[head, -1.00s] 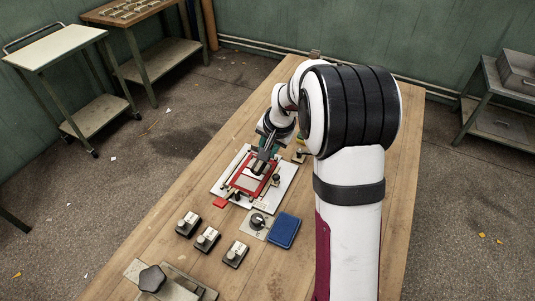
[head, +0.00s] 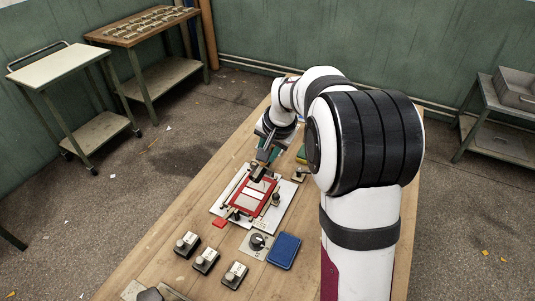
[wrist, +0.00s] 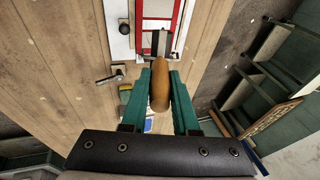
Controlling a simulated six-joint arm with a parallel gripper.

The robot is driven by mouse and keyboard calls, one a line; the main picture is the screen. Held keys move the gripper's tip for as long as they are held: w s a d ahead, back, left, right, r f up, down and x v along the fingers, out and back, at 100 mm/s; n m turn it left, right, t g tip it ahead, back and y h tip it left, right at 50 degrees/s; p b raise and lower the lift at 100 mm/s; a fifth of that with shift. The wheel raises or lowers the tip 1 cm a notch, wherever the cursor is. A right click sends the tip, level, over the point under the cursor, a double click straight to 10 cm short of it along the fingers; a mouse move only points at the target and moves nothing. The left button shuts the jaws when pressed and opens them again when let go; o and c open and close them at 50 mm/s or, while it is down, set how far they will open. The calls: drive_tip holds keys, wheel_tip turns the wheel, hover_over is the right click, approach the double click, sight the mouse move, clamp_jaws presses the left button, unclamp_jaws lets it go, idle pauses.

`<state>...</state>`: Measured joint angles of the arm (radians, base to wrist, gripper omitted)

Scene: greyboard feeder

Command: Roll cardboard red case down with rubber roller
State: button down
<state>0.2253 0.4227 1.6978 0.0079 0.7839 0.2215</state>
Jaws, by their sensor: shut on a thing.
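The red case (head: 268,203) is a red frame around pale grey and white panels. It lies flat on a white board (head: 288,204) on the wooden table. In the wrist view its red edges (wrist: 175,22) show at the top. My gripper (head: 263,160) is at the far end of the case. In the wrist view its green fingers (wrist: 161,82) are shut on the orange-brown handle of the rubber roller (wrist: 159,90). The dark roller head (wrist: 159,42) is over the end of the case. I cannot tell whether it touches.
A dial plate (head: 258,242), a blue pad (head: 284,250) and several small metal blocks (head: 187,243) sit nearer on the table. The left table strip is clear.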

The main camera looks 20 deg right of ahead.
sight(257, 167)
drive_tip(key=w, duration=0.1)
drive_tip(key=w+a+f, duration=0.1)
drive_tip(key=w+a, duration=0.1)
drive_tip(key=shift+w+f, duration=0.3)
drive_tip(key=shift+f, duration=3)
drive_tip(key=shift+f, duration=0.65)
drive_tip(key=shift+d, duration=0.1)
